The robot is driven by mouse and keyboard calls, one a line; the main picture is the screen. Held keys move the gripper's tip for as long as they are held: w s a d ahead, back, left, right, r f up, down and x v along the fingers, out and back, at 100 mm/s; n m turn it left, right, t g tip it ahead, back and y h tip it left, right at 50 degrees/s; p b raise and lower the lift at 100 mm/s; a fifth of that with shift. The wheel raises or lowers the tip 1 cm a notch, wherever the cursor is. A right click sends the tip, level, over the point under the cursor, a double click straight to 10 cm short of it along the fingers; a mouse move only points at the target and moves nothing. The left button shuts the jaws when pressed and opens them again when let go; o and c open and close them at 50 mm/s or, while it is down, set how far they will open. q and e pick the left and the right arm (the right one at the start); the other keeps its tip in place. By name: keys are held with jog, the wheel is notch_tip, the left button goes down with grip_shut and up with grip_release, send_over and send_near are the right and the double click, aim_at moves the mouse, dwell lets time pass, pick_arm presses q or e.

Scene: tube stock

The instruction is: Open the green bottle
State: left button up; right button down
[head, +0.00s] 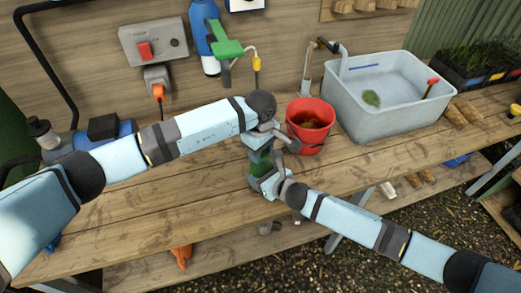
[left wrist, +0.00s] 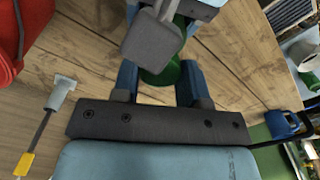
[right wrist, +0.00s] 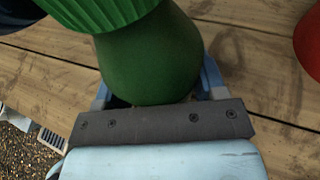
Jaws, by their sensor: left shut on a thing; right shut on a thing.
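The green bottle (head: 260,168) stands on the workbench between my two grippers. In the right wrist view its smooth body (right wrist: 150,62) fills the space between the fingers, with a ribbed lighter green cap (right wrist: 95,10) over it. My right gripper (head: 266,183) is shut on the bottle's body. My left gripper (head: 262,146) is above it, shut on the cap; green also shows between its fingers in the left wrist view (left wrist: 160,75). The grippers hide much of the bottle, and I cannot tell whether the cap is seated or loose.
A red bucket (head: 311,124) stands close to the right of my grippers. A grey water basin (head: 375,108) is farther right. The bench front-left is clear.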

pick_arm(q)
jog(key=n, duration=0.3)
jog(key=shift+n, duration=0.4)
jog(key=n, duration=0.5)
jog(key=o, duration=1)
